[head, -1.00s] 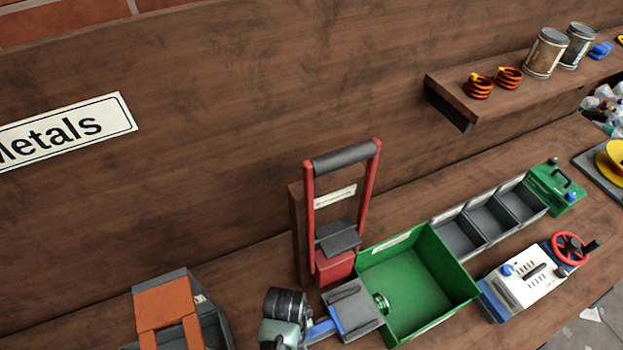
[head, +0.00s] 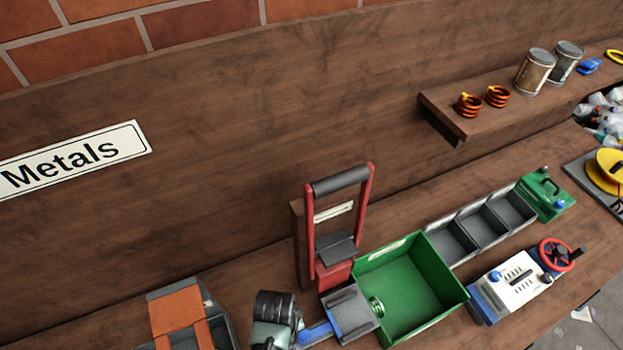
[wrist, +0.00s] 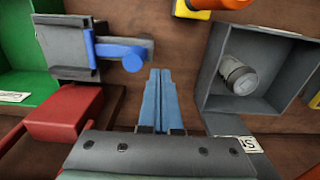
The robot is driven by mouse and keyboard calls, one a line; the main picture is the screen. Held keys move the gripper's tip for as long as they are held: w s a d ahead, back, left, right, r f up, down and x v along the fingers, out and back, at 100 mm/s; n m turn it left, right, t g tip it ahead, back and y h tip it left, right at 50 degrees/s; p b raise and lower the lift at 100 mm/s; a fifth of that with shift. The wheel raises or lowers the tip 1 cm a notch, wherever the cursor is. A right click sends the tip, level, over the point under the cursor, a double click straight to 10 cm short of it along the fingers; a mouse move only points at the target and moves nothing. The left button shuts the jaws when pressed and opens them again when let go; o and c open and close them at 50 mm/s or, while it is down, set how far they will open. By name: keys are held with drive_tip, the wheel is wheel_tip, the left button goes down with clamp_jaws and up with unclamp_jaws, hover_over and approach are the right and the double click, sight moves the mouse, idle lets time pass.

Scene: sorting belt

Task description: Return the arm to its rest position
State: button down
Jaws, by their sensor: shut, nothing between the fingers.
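My gripper (wrist: 160,75) shows in the wrist view with its two blue fingers pressed together and nothing between them. It points at bare brown wood between a grey block with a blue handle (wrist: 70,50) on the left and a grey bin (wrist: 215,95) on the right. The fingertips look apart from both. In the head view, a teal and black part (head: 272,318) at the bottom, beside the blue handle, seems to be my arm; the fingers cannot be made out there.
Grey compartments (head: 450,240) and a white machine with a red wheel (head: 510,285) lie right. An orange-topped bin (head: 175,310) is at left. A shelf (head: 440,115) juts from the wall. The grey bin holds a can (wrist: 238,75).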

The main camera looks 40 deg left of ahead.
wheel_tip(320, 180, up, 2)
drive_tip(key=shift+r+p, duration=0.15)
drive_tip(key=shift+p, duration=0.35)
